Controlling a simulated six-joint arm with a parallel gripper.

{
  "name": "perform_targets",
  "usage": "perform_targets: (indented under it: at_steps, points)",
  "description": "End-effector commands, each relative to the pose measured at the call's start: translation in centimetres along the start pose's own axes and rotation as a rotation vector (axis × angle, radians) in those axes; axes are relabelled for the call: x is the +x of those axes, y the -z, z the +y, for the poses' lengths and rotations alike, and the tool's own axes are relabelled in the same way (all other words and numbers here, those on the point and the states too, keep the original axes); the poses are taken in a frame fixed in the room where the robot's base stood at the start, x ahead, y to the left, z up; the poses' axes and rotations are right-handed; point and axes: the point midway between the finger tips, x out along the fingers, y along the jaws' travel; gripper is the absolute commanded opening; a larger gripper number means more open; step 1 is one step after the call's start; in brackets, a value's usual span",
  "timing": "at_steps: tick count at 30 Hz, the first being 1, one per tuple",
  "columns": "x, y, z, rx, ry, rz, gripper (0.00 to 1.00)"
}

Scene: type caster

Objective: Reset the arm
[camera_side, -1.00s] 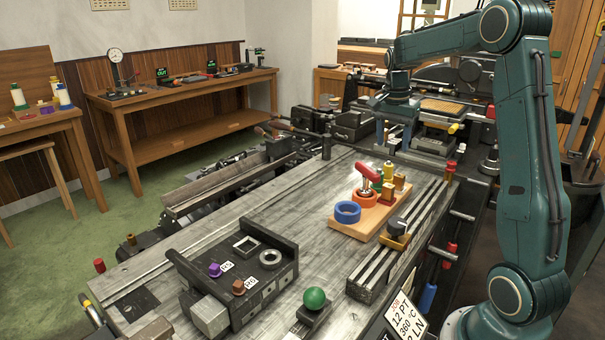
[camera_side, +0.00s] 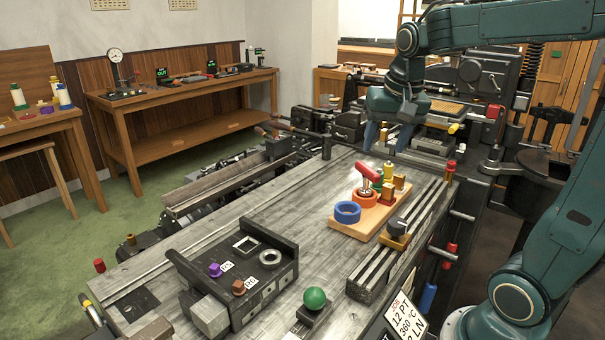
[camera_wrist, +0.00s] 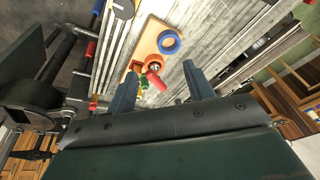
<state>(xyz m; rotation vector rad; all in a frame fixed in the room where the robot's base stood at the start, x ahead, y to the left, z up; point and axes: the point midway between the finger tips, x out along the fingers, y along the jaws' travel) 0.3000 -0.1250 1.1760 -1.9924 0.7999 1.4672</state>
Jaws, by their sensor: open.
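My gripper (camera_side: 388,136) is open and empty, above the far part of the grey wooden bench top (camera_side: 290,199). Its two blue fingers point down and stand apart. In the wrist view my gripper (camera_wrist: 160,84) shows both fingers spread with nothing between the tips. The board also shows in the wrist view (camera_wrist: 147,38), apart from my fingers.
A dark fixture (camera_side: 232,306) with purple and brown knobs sits at the bench's near left. A green ball knob (camera_side: 314,298) stands beside it. A slotted rail (camera_side: 380,268) runs along the right side. Machinery (camera_side: 480,75) stands behind my gripper. The bench middle is clear.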

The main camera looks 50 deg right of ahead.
Motion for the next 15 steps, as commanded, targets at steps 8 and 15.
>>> perform_targets:
  at_steps: [8, 15]
  points:
    - [-1.9, -6.8, -0.8, -0.291, 0.089, 0.060, 0.52]
    - [-2.3, -12.4, -0.5, -0.538, 0.165, 0.118, 0.52]
